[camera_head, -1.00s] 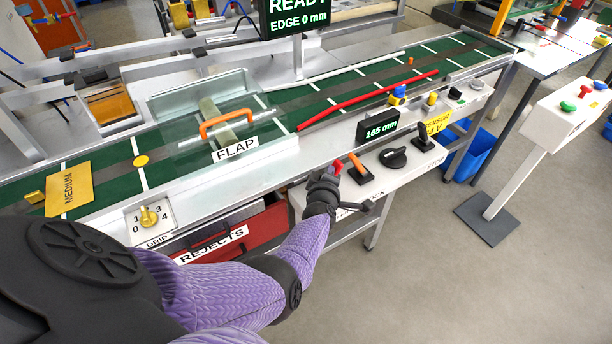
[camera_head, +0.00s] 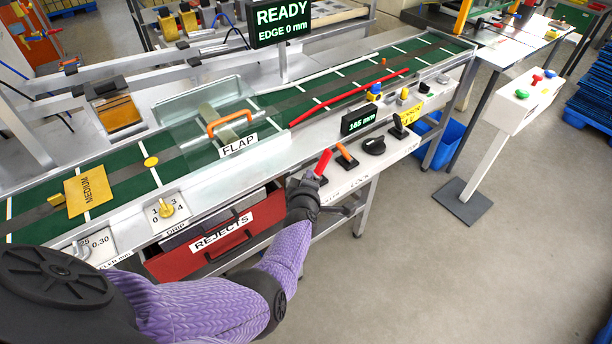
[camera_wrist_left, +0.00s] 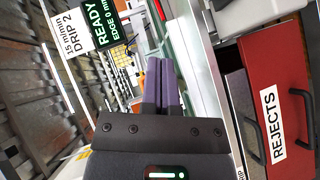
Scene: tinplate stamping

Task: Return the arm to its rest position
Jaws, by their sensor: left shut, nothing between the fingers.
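My left gripper (camera_head: 304,192) is at the front edge of the machine bench, just below a red-handled lever (camera_head: 323,162) in the head view. My own wrist hides its fingertips there, and I cannot tell whether it touches the lever. In the left wrist view the two purple fingers (camera_wrist_left: 158,82) lie together, shut with nothing between them. My left arm comes in from the lower left, in front of the red rejects drawer (camera_head: 266,212). My right gripper does not show.
The green conveyor (camera_head: 125,185) carries a yellow MEDIUM plate (camera_head: 88,192). The clear flap guard has an orange handle (camera_head: 228,122). An orange lever (camera_head: 346,156) and black knob (camera_head: 373,146) sit right of my gripper. A button pedestal (camera_head: 483,170) stands right; the floor before it is clear.

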